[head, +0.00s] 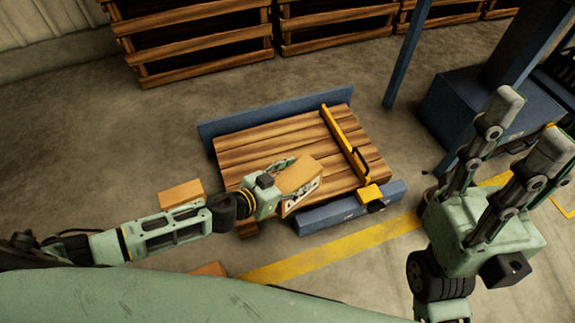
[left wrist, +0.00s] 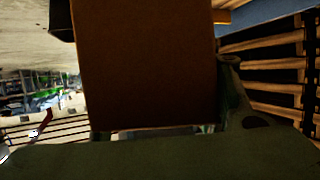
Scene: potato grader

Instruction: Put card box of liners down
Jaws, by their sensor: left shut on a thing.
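The card box of liners (head: 304,174) is a tan carton held above the wooden slatted pallet (head: 240,146). My left gripper (head: 285,185) is shut on it. The box is tilted in the head view, with a printed mark on its near side. I see no clear contact between box and pallet. In the left wrist view the brown box (left wrist: 145,65) fills the middle, with a green finger (left wrist: 232,95) beside its right edge. My right gripper (head: 528,128) is at the right of the head view, its two fingers apart and empty.
A blue back rail (head: 230,119) and blue front block (head: 322,217) flank the pallet. A yellow bar (head: 343,140) lies across its right part. Another tan carton (head: 182,194) is near my left forearm. Wooden crates (head: 195,35) line the back. A blue post (head: 407,50) stands right.

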